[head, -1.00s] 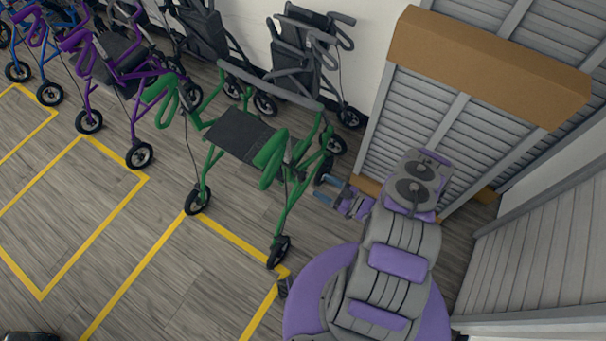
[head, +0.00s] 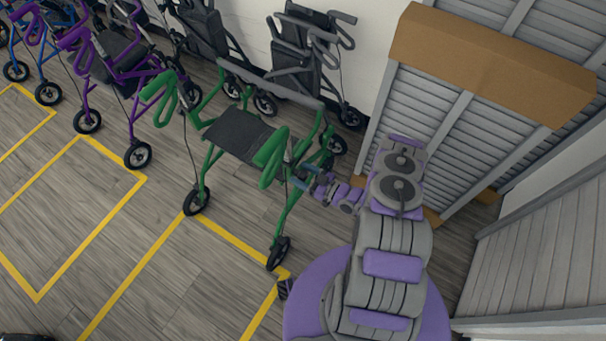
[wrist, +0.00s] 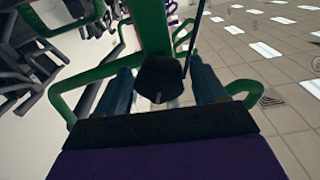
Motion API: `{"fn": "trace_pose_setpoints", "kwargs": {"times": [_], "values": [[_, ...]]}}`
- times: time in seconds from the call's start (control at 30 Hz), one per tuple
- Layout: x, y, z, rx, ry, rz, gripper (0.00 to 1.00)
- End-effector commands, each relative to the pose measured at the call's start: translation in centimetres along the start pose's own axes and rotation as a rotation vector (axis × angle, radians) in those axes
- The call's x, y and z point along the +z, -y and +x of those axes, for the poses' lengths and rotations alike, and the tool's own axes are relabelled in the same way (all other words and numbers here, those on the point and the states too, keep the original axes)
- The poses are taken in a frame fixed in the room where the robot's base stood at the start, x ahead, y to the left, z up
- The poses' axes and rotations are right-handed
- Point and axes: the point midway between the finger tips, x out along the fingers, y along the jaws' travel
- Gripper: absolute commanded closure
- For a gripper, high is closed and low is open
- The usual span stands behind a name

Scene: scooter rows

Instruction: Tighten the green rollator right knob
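The green rollator (head: 207,165) stands upright on the floor at the middle of the head view, with a dark seat and green handles. In the wrist view its green frame tube (wrist: 150,28) runs up the middle. A dark knob (wrist: 162,78) sits on that tube, between the two blue fingers of my gripper (wrist: 162,92). The fingers are apart, with a gap on each side of the knob. In the head view my gripper (head: 306,180) is at the rollator's right side, by the right frame tube. The knob is too small to tell there.
Purple (head: 85,85) and grey (head: 290,60) rollators stand to the left and behind. A slatted shutter with a brown box (head: 490,65) on it is close on the right. Yellow floor lines (head: 160,245) mark open floor at the front left.

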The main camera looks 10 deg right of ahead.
Motion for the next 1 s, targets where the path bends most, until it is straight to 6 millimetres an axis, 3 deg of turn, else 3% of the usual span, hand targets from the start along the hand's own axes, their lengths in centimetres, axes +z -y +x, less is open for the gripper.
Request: {"fn": "trace_pose_setpoints", "kwargs": {"times": [0.5, 0.77, 1.0], "values": [[-0.02, -0.06, -0.02, 0.001, 0.0, 0.0, 0.79], [-0.04, -0.12, -0.04, 0.002, -0.001, 0.029, 0.79], [-0.07, -0.2, -0.03, 0.002, -0.001, 0.153, 0.79]]}}
